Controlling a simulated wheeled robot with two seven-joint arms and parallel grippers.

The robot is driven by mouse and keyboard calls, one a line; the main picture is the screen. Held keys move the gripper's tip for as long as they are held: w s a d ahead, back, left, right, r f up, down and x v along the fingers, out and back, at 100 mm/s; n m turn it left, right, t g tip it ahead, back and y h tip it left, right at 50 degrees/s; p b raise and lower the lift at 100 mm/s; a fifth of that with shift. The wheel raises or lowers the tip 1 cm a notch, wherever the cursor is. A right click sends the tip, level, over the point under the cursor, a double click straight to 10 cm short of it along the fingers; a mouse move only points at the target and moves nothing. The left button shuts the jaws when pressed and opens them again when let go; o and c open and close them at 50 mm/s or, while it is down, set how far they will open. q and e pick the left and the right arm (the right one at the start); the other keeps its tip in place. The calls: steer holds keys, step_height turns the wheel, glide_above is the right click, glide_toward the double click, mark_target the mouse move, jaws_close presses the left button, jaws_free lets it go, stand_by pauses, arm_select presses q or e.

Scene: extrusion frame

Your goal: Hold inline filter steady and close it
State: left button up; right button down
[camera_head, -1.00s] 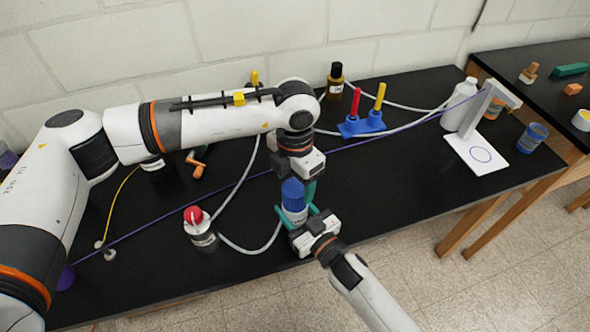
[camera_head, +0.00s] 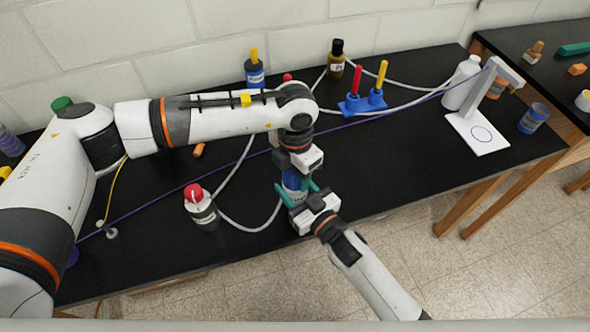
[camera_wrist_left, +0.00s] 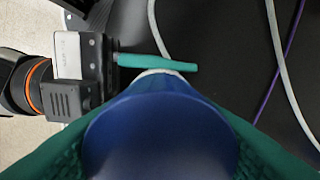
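The inline filter (camera_head: 296,197) stands upright near the bench's front edge, a pale body with a blue cap. My left gripper (camera_head: 291,178) is directly above it, pointing down, with its fingers on both sides of the cap. In the left wrist view the blue cap (camera_wrist_left: 160,135) fills the lower middle, with teal fingers along both sides; whether they press on it is unclear. My right gripper (camera_head: 298,193) reaches in from the front and is shut on the filter body below the cap. One right finger shows against the pale rim in the left wrist view (camera_wrist_left: 155,62).
A red-topped bottle (camera_head: 202,208) stands close left of the filter. Grey tubing (camera_head: 250,225) runs beside it, and a purple line (camera_head: 400,112) crosses the bench. A blue valve block (camera_head: 362,102) with red and yellow handles stands behind. The bench right of the filter is mostly clear.

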arm_select(q)
steer(key=shift+m, duration=1)
steer(key=o, duration=1.1)
steer(key=shift+r, duration=0.1)
steer(key=shift+r, duration=2.2)
steer(key=shift+c, duration=0.5)
